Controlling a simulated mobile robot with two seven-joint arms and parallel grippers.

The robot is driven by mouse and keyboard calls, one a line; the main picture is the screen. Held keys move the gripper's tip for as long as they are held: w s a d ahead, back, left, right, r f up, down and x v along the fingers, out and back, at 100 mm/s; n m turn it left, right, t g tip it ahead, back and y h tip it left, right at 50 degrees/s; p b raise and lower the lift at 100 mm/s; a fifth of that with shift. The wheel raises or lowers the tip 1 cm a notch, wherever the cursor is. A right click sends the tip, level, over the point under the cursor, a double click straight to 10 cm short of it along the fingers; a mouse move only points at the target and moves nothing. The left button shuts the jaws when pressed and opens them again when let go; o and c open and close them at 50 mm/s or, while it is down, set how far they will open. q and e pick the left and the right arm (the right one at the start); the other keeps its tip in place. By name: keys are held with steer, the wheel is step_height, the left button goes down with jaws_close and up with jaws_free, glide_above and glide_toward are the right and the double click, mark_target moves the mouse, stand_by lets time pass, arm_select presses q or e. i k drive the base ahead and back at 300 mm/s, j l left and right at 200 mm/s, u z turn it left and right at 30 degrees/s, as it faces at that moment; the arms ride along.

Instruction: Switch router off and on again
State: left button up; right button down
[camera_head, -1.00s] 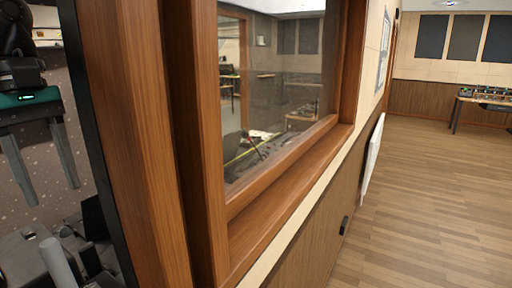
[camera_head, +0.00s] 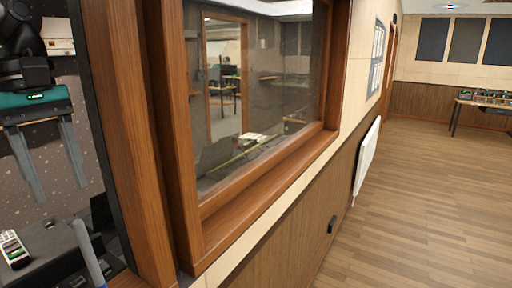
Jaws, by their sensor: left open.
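No router or router switch can be made out in this view. My left gripper (camera_head: 60,192) hangs at the far left with its two grey fingers apart, pointing down, and nothing between them. It is above a dark box-like object (camera_head: 55,254) at the lower left, and I cannot tell what that object is.
A wooden window frame (camera_head: 173,130) stands close, just right of my left gripper. A light remote-like device (camera_head: 14,250) lies at the lower left. A table (camera_head: 455,116) with equipment stands far right. The wooden floor (camera_head: 425,195) is clear.

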mark_target(104, 267)
steer(key=k+l, duration=0.8)
steer(key=l, duration=0.25)
